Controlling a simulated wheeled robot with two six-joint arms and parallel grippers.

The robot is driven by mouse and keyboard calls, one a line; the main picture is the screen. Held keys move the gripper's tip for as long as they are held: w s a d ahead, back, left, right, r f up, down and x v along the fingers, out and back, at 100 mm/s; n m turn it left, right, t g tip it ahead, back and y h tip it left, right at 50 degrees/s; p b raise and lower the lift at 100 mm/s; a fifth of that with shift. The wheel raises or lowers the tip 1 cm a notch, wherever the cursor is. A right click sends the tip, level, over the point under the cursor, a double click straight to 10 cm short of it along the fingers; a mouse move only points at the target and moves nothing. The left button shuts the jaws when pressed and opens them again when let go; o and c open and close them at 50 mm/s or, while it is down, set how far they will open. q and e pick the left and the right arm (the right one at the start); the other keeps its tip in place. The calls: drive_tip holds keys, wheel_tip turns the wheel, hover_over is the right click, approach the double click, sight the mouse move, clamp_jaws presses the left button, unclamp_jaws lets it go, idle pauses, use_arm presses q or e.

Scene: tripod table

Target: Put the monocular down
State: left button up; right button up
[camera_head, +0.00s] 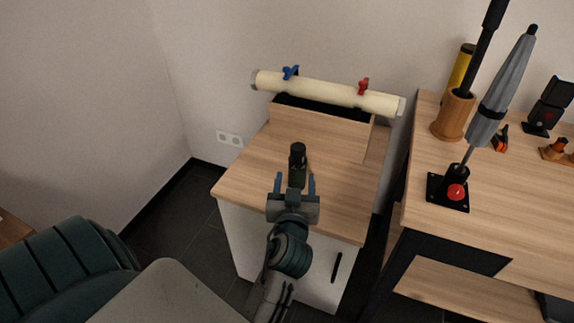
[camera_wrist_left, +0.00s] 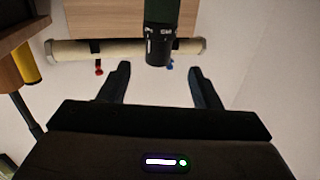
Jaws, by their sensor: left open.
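The monocular (camera_head: 298,158), a dark green cylinder with a black end, stands upright on the wooden top of a small white-fronted cabinet (camera_head: 252,178). My left gripper (camera_head: 294,183) is open at its near side, with its two fingers apart. In the left wrist view, the monocular (camera_wrist_left: 160,45) shows upside down, its black end just beyond and between the tips of the open fingers (camera_wrist_left: 160,72). I see no finger clearly touching it. The monocular's lower part is partly hidden behind the gripper in the head view. My right gripper is not in view.
A cream roll (camera_head: 325,93) with blue and red clamps lies across the cabinet's back. Cabinet top is bare around the monocular.

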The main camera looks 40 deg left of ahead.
use_arm(q)
drive_tip(key=s+d+f+m+g+h, duration=0.3)
drive_tip(key=s+f+h, duration=0.2)
drive_tip(key=s+f, duration=0.3)
drive_tip(key=s+d+f+m+g+h, duration=0.3)
drive_tip(key=s+f+g+h, duration=0.1)
drive_tip(key=s+f, duration=0.4)
drive_tip(key=s+h, duration=0.1)
drive_tip(key=s, duration=0.1)
drive_tip(key=shift+s+d+f+m+h, duration=0.2)
drive_tip(key=shift+s+d+m+h, duration=0.1)
drive_tip(key=shift+s+d+m, duration=0.1)
drive_tip(key=shift+a, duration=0.1)
